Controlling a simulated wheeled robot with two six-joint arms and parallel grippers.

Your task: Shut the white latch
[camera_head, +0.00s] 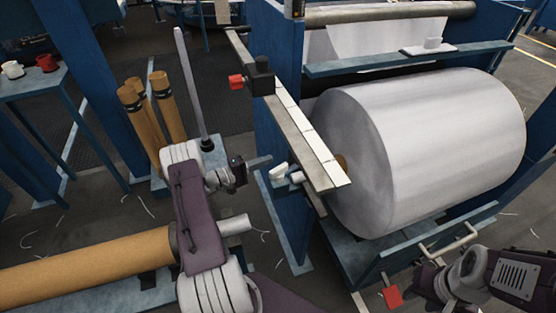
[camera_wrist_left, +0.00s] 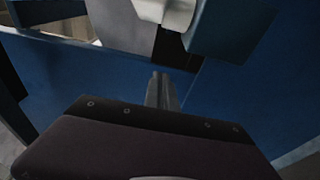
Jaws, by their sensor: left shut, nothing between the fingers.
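The white latch (camera_head: 279,171) is a small white piece on the side of the blue machine frame, left of the large white roll. My left gripper (camera_head: 268,159) is shut and empty, its fingertips close to the latch's upper left. I cannot tell whether they touch. In the left wrist view, the shut fingers (camera_wrist_left: 162,90) point at the blue panel, and a white piece, likely the latch (camera_wrist_left: 165,12), shows just beyond them at the top edge. My right arm shows at the bottom right of the head view; its fingers cannot be made out clearly.
The large white roll (camera_head: 430,145) fills the machine. A brown tube (camera_head: 85,268) lies at lower left, and brown upright tubes (camera_head: 170,105) stand behind my left arm.

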